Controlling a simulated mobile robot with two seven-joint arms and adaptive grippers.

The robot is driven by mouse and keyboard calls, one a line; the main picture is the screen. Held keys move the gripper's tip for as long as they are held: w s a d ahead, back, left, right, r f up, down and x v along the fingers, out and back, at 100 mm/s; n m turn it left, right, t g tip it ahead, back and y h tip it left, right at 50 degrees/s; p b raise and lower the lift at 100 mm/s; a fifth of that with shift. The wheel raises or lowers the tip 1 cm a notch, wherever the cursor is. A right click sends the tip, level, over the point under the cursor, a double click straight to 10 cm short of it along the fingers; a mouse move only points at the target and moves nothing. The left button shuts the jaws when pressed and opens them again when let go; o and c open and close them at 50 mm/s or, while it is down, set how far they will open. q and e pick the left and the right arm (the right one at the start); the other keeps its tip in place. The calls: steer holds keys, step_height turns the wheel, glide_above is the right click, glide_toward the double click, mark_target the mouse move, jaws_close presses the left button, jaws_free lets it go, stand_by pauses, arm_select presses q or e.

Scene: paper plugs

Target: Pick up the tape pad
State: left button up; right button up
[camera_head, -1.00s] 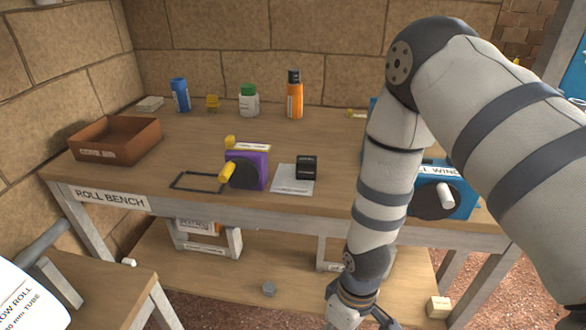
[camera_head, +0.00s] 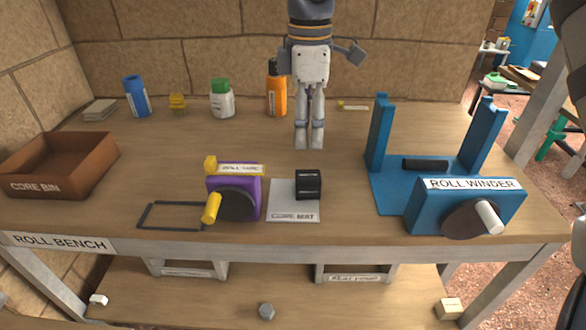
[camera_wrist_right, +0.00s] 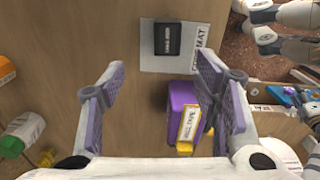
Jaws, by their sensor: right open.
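A purple device (camera_head: 234,197) with a dark disc and yellow crank stands at the bench's front middle. On its top is a yellow-and-white pad (camera_head: 240,169), whose label seems to read ROLL TAPE; I take it as the tape pad. In the right wrist view the pad (camera_wrist_right: 188,124) lies by the right finger, which partly covers the purple device (camera_wrist_right: 181,95). My right gripper (camera_head: 308,143) points down over the bench, behind the core mat and right of the pad. It is open and empty, its fingers (camera_wrist_right: 160,78) wide apart. My left gripper is not in view.
A black block (camera_head: 308,184) sits on the core mat (camera_head: 290,214). The blue roll winder (camera_head: 430,205) stands to the right, the brown core bin (camera_head: 60,165) to the left. Bottles, including an orange one (camera_head: 276,95), line the back. A black frame (camera_head: 170,216) lies beside the purple device.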

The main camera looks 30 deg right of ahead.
mark_target(308, 175)
steer(key=f, duration=0.3)
steer(key=s+f, duration=0.1)
steer(key=f, duration=0.7)
steer(key=shift+s+f, duration=0.15)
steer(key=c, duration=1.3)
